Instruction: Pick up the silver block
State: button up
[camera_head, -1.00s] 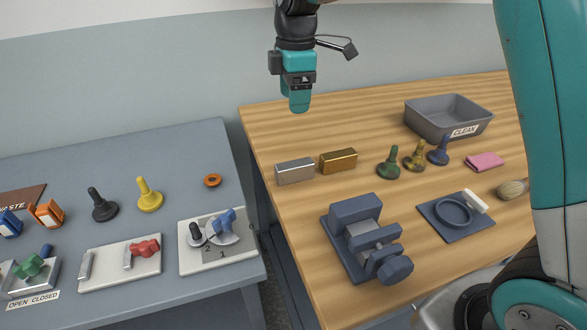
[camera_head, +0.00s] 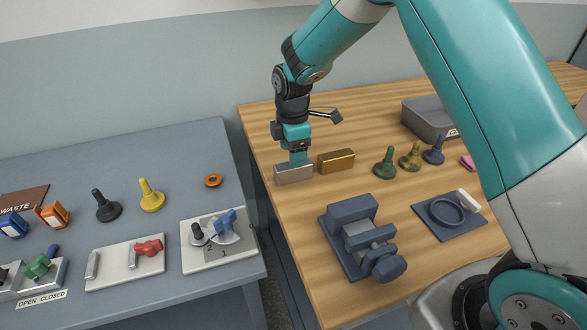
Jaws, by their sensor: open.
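The silver block (camera_head: 294,175) lies on the wooden table near its left edge. My gripper (camera_head: 299,158) is directly above and behind it, pointing down, with its fingertips at about the height of the block's top. The gripper is open. One teal finger shows behind the block's upper edge; the other finger is hidden, and I cannot tell whether the fingers touch the block.
A gold block (camera_head: 336,162) lies close to the right of the silver one. Green (camera_head: 385,163), yellow (camera_head: 411,157) and blue (camera_head: 434,152) knobbed pieces stand further right. A blue-grey vise (camera_head: 362,238) stands in front. A grey bin (camera_head: 424,121) is at the back right.

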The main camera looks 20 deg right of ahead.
aim_at(293, 171)
jog(key=shift+s+f+p, duration=0.15)
jog(key=shift+f+p, duration=0.2)
jog(key=shift+f, duration=1.45)
jog(key=shift+c, duration=0.2)
jog(key=c, duration=1.1)
jog(key=shift+r, duration=0.1)
grip_shut()
